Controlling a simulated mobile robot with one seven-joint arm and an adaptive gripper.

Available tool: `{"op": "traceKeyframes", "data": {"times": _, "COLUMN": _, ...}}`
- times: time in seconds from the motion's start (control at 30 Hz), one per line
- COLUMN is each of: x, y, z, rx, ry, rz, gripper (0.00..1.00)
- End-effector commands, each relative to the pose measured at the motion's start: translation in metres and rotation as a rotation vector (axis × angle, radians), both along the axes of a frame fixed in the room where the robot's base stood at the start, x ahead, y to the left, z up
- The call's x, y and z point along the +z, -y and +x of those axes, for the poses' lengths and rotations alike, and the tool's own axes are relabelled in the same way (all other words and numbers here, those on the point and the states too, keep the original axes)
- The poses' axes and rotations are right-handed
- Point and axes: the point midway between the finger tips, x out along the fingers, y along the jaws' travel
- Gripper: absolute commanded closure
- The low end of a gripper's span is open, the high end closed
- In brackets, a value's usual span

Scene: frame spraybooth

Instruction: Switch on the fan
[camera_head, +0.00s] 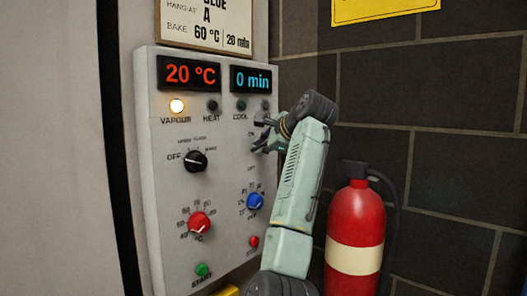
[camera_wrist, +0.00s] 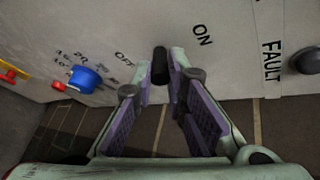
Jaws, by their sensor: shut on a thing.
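The control panel (camera_head: 225,165) is a white box on the wall. In the wrist view a small black switch lever (camera_wrist: 160,65) stands out of the panel between the words OFF, at left, and ON, at right. My gripper (camera_wrist: 160,82) is shut on this lever, its fingertips on either side. I cannot tell which way the lever is thrown. In the head view my gripper (camera_head: 261,134) is at the panel's right side, below the COOL lamp, and hides the lever and most of its label.
The VAPOUR lamp (camera_head: 176,106) is lit. The displays read 20 °C and 0 min. A black knob (camera_head: 195,161), red knob (camera_head: 199,223) and blue knob (camera_head: 255,202) are nearby, with START (camera_head: 202,270) and red (camera_head: 254,241) buttons. A fire extinguisher (camera_head: 356,220) stands right of my arm.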

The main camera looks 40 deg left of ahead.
Motion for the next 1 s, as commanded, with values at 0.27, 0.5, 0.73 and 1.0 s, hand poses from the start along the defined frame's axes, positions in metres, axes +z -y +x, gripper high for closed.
{"op": "traceKeyframes", "data": {"times": 0.27, "x": 0.0043, "y": -0.0022, "z": -0.0005, "rx": 0.001, "ry": -0.010, "rz": -0.106, "gripper": 1.00}}
{"op": "traceKeyframes", "data": {"times": 0.5, "x": 0.0060, "y": -0.0033, "z": -0.0004, "rx": 0.003, "ry": -0.013, "rz": -0.144, "gripper": 1.00}}
{"op": "traceKeyframes", "data": {"times": 0.73, "x": 0.0056, "y": -0.0040, "z": -0.0004, "rx": 0.002, "ry": -0.014, "rz": -0.153, "gripper": 1.00}}
{"op": "traceKeyframes", "data": {"times": 1.0, "x": 0.0056, "y": -0.0042, "z": -0.0005, "rx": 0.003, "ry": -0.014, "rz": -0.152, "gripper": 0.86}}
